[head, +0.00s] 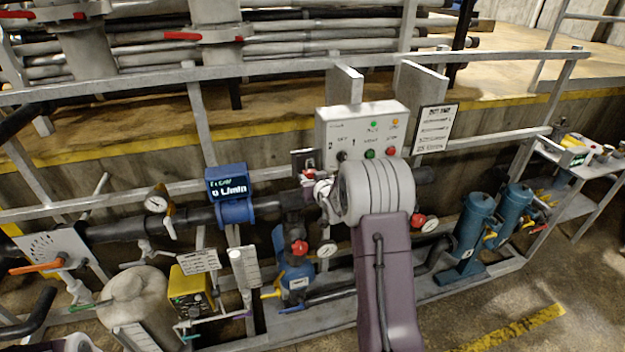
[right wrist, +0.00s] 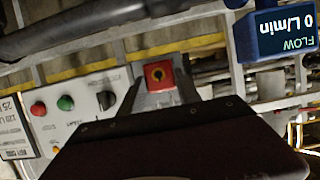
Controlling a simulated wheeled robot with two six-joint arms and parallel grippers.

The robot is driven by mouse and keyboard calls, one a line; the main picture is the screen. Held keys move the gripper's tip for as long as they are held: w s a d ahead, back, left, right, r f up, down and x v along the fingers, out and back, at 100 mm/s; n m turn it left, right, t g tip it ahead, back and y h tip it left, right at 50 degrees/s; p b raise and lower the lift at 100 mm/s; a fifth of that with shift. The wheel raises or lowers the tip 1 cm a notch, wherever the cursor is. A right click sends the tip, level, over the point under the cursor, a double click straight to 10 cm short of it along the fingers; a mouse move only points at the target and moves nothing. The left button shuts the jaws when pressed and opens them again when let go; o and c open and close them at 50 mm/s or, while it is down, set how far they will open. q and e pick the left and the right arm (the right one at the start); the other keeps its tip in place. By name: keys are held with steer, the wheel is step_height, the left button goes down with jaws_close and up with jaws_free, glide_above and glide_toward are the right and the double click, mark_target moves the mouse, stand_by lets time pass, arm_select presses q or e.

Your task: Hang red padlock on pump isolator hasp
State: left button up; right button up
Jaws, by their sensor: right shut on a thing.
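The red padlock (right wrist: 158,75) is between the fingers of my right gripper (right wrist: 163,92) in the right wrist view. The small dark isolator box (head: 304,158) is just beyond the fingertips, left of the grey control panel (head: 328,122). Its hasp is too small to make out and partly hidden by the gripper. I cannot tell whether padlock and hasp touch. My left gripper is not in view.
A blue flow display (head: 228,184) reading 0 L/min stands left of the right gripper. Dark pipe (head: 130,228) runs behind, and grey rails (head: 260,67) cross the scene. Gauges and a blue pump (head: 293,275) lie below. Blue filters (head: 474,225) stand to the right.

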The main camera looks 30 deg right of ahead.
steer(key=shift+b, duration=0.45)
stand_by(0.8)
steer(key=shift+w+d+p, duration=0.2)
steer(key=shift+w+d, duration=0.05)
steer(key=shift+w, duration=0.8)
steer(key=shift+w+d+p, duration=0.15)
steer(key=shift+w+d, duration=0.1)
steer(key=shift+w, duration=0.75)
steer(key=shift+f+b, duration=0.2)
steer(key=shift+b, duration=0.15)
stand_by(0.4)
steer(key=o, duration=1.3)
steer(key=shift+c, duration=0.5)
steer(key=shift+s+a+r, duration=0.15)
steer(key=shift+s+r, duration=0.1)
steer(key=shift+s, duration=0.4)
steer(key=shift+b+v, duration=0.3)
steer(key=shift+v, duration=2.55)
